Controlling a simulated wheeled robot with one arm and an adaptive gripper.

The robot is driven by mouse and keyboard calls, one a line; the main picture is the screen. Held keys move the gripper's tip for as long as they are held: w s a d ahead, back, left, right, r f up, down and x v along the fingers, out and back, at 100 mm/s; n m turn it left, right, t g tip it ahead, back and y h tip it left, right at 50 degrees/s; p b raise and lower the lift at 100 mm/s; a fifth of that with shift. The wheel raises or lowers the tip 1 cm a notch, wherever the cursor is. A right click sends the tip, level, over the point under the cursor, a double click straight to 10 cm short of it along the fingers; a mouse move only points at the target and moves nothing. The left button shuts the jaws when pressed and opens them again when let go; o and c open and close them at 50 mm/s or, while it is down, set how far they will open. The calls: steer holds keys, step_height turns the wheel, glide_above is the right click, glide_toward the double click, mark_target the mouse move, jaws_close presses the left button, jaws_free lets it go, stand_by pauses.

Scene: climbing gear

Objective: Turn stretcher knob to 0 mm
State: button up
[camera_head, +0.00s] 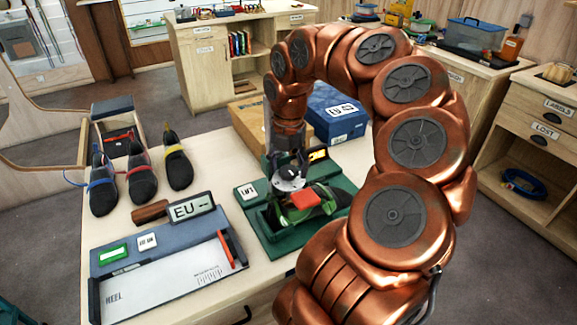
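The stretcher is a green device (262,236) on the workbench, with a red block (303,198) and a green rounded part at its front. A pale round dial (287,184), which looks like the stretcher knob, sits near its top. Its markings and setting are too small to read. My gripper (289,170) points down from my copper arm, directly over the dial. Its dark fingers are at or just above the dial; I cannot tell whether they touch it or how far apart they are. A small yellow display (318,155) shows just right of the fingers, its text unreadable.
A heel measuring board (170,283) lies front left, with an "EU -" sign (190,211) behind it. Several dark climbing shoes (142,180) stand at the left. A blue box (337,113) and a cardboard box (245,118) stand behind the stretcher. My arm covers the right side.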

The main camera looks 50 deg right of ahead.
mark_target(288, 169)
steer(key=shift+r, duration=0.1)
step_height(288, 169, up, 12)
stand_by(0.9)
stand_by(0.3)
